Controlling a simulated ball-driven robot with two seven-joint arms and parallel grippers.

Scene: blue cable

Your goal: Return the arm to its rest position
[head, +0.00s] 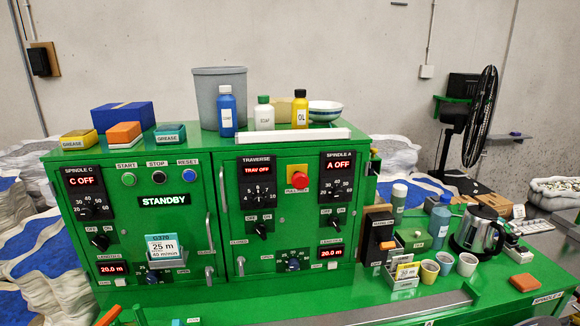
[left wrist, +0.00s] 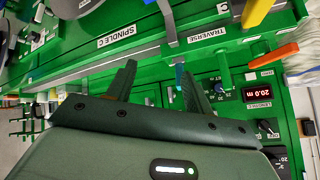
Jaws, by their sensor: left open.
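My left gripper (left wrist: 156,67) shows in the left wrist view with its two dark ribbed fingers apart and nothing held between them. It points toward a green surface with a SPINDLE C label (left wrist: 116,38) and a TRAVERSE label (left wrist: 208,34). In the head view neither gripper shows. No blue cable can be made out clearly.
On the cabinet stand a grey bin (head: 220,90), several bottles and a bowl (head: 325,110). A kettle (head: 479,230), cups (head: 444,262) and a small orange block (head: 524,283) crowd the bench at right. In the left wrist view an orange handle (left wrist: 274,55) lies beyond the fingers.

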